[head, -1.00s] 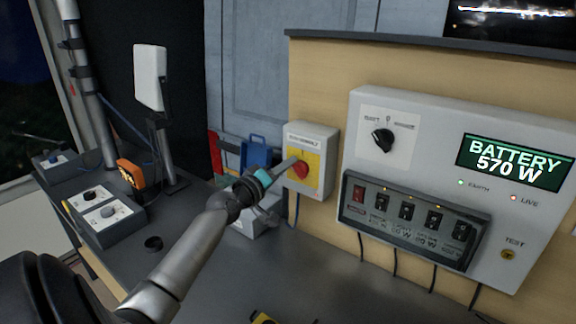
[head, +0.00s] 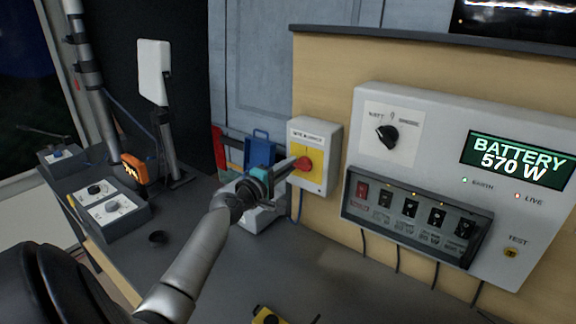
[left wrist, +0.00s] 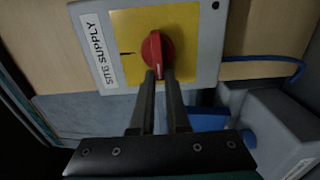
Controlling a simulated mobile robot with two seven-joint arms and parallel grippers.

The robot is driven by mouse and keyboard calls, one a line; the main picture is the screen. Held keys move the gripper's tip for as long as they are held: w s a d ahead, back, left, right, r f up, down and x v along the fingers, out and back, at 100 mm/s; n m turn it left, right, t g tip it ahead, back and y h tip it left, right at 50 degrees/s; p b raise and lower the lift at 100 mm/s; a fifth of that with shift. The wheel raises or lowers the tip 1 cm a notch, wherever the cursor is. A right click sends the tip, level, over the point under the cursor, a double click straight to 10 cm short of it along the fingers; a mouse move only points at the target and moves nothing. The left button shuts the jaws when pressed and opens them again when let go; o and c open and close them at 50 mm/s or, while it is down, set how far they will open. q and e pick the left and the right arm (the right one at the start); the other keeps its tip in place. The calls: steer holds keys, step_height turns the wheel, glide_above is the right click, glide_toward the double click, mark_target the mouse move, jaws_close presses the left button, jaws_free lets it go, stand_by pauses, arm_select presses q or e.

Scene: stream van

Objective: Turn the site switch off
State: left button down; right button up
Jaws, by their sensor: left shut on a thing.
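The site supply switch is a light grey box (head: 318,134) with a yellow plate (head: 316,177) and a red rotary handle (head: 304,164), mounted on the wooden panel. My left gripper (head: 294,166) is at the handle. In the left wrist view, its two dark fingers (left wrist: 161,76) are shut on the lower end of the red handle (left wrist: 156,50), one on each side. The label "SITE SUPPLY" (left wrist: 99,52) runs sideways there, and a black mark shows on the yellow plate (left wrist: 186,24). My right gripper is not in view.
The power panel (head: 432,111) right of the switch reads "BATTERY 570 W", above a row of breakers (head: 412,218). A blue container (head: 260,150) stands behind my left gripper. Control boxes (head: 110,210) stand at left. The grey desk (head: 215,285) has bare space in front.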

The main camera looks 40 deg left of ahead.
arm_select(q)
steer(key=shift+d+f, duration=0.3)
steer(key=shift+f, duration=0.05)
steer(key=c, duration=1)
jaws_free()
steer(key=shift+c, duration=0.2)
steer(key=shift+o, duration=1.2)
steer(key=shift+r, duration=0.2)
steer(key=shift+a, duration=0.1)
steer(key=s+d+b, duration=0.1)
steer(key=s, duration=1.4)
steer(key=shift+d, duration=0.4)
